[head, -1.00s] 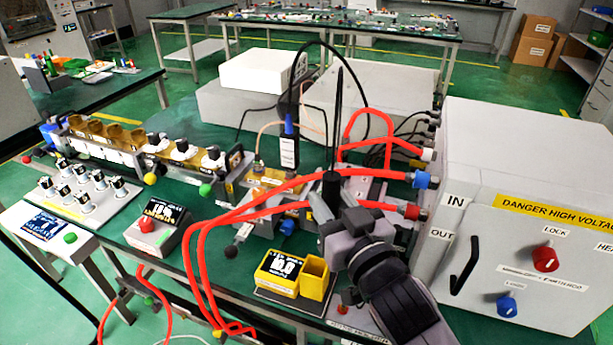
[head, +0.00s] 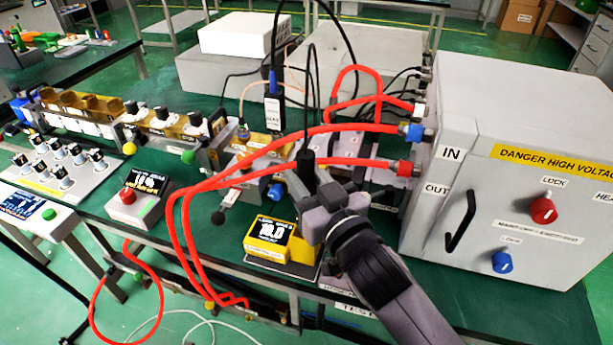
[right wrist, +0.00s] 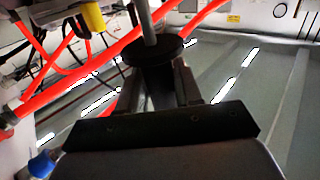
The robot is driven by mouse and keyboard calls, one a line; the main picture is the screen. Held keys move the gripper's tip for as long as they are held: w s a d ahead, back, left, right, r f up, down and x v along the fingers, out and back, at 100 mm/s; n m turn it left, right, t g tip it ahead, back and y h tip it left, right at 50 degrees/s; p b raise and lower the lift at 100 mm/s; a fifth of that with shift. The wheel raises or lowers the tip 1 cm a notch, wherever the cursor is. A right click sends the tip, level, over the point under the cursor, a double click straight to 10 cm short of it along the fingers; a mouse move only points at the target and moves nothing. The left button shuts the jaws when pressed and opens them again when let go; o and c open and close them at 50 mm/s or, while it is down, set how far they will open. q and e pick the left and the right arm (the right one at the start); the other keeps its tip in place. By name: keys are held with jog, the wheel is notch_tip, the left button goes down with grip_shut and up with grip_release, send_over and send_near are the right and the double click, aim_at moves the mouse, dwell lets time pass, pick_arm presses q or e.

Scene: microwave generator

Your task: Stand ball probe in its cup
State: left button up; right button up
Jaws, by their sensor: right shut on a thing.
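My right gripper (head: 318,203) is shut on the ball probe, whose black handle (head: 307,170) stands roughly upright above the jaws with a black cable rising from it. In the right wrist view the probe's black round guard (right wrist: 153,51) and grey metal rod (right wrist: 147,20) show at the jaws (right wrist: 172,85); the rod runs out of the frame, so its ball end is hidden. The yellow cup (head: 303,250) stands beside the yellow meter (head: 268,240), mostly hidden behind my gripper. A yellow part, seemingly the cup, shows in the right wrist view (right wrist: 93,18), left of the rod and apart from it.
Thick red cables (head: 260,155) arch across the bench left of my gripper. The large grey high-voltage cabinet (head: 510,160) stands close on the right. A box with a red button (head: 128,196) sits to the left. The bench's front edge is near the meter.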

jog(key=shift+f+b, duration=2.25)
jog(key=shift+f, duration=1.2)
jog(key=shift+f+b, duration=0.4)
jog(key=shift+f, duration=0.2)
jog(key=o, duration=1.2)
